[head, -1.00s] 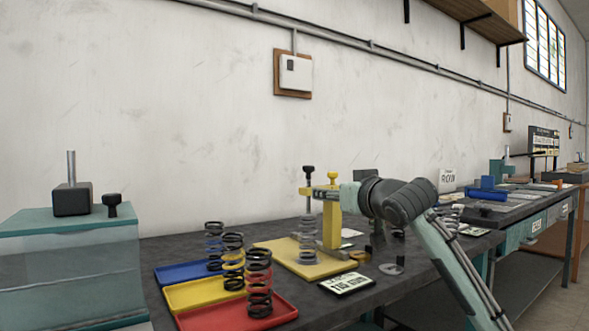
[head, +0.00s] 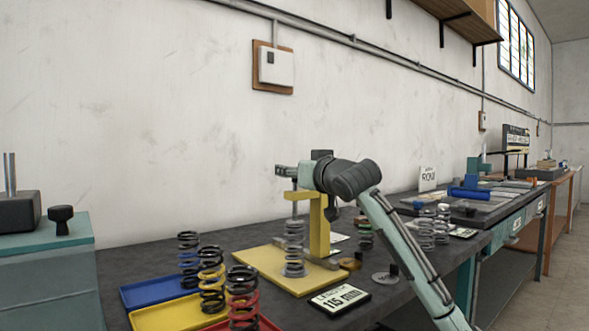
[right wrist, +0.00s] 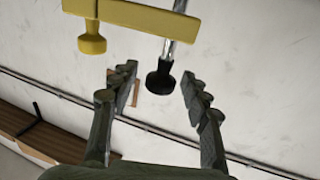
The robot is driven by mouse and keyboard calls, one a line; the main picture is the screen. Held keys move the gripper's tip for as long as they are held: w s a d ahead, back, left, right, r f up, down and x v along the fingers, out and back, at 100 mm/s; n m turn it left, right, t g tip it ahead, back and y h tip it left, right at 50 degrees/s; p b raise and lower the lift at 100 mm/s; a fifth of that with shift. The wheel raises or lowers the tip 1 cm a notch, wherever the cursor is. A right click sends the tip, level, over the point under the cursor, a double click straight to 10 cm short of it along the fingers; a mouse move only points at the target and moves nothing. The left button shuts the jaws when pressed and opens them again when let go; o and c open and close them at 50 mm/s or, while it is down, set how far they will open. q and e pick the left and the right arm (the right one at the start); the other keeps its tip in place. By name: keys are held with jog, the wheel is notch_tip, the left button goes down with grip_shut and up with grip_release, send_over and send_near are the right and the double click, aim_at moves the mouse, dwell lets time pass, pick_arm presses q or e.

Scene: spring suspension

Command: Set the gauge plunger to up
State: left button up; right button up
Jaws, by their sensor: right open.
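The yellow gauge stand (head: 319,228) stands on a yellow base plate (head: 258,262) on the bench. A grey coil spring (head: 293,250) stands on the plate under the stand's arm. The plunger's black knob (right wrist: 160,80) and its short metal rod show in the right wrist view beside a yellow knob (right wrist: 92,38) on the yellow arm (right wrist: 140,17). My right gripper (head: 286,171) is at the top of the stand. In the right wrist view its open fingers (right wrist: 160,72) are either side of the black knob, with gaps. The head view does not show the knob clearly.
Blue (head: 145,294) and yellow (head: 150,320) trays with black-ended springs stand left of the gauge. More springs (head: 427,230) stand to the right. The wall is behind.

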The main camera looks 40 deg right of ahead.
jog(key=shift+w, duration=0.1)
grip_shut()
dwell(0.3)
jog(key=shift+r, duration=0.2)
notch_tip(320, 180, up, 3)
jog(key=p, duration=0.3)
jog(key=shift+r+p, duration=0.2)
jog(key=shift+p, duration=0.15)
pick_arm(q)
notch_tip(320, 180, down, 8)
jog(key=shift+d+f+h, duration=0.15)
jog(key=shift+d+h, duration=0.05)
jog(key=shift+h, duration=0.1)
pick_arm(e)
jog(key=shift+r, duration=0.1)
